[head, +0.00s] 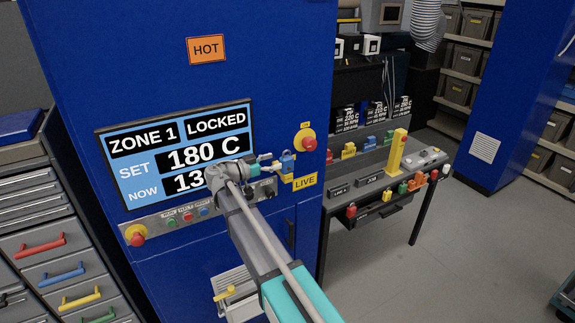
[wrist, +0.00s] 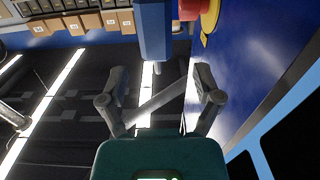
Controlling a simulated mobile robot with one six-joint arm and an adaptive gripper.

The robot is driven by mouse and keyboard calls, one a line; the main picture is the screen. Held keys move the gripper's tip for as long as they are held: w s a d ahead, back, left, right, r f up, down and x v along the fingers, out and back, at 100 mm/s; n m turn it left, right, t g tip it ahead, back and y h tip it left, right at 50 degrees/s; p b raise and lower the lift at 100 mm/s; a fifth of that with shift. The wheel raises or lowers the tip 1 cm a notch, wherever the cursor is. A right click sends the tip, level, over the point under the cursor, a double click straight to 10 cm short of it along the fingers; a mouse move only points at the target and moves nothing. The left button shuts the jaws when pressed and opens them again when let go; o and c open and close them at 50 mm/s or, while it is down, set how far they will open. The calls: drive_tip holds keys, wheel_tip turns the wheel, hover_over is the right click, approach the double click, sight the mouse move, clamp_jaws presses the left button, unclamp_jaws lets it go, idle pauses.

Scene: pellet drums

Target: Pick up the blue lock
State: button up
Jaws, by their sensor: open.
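The blue lock (head: 287,161) hangs on the front of the tall blue machine, just above the yellow LIVE label, in the head view. My gripper (head: 267,163) is just left of it, open and empty. In the wrist view a blue block-shaped body, apparently the lock (wrist: 153,32), lies ahead of the spread fingers of my gripper (wrist: 161,80), in line with the gap between them. The fingers do not appear to touch it. The lock's shackle cannot be made out in the wrist view.
A red stop button on yellow (head: 305,141) sits right above the lock; red and yellow parts also show in the wrist view. The screen (head: 178,152) is to the left. A grey bench (head: 342,192) with several coloured locks stands to the right.

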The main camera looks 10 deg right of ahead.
sight(280, 160)
drive_tip(key=shift+x, duration=2.55)
drive_tip(key=shift+s+f, duration=0.1)
drive_tip(key=shift+s, duration=0.05)
clamp_jaws()
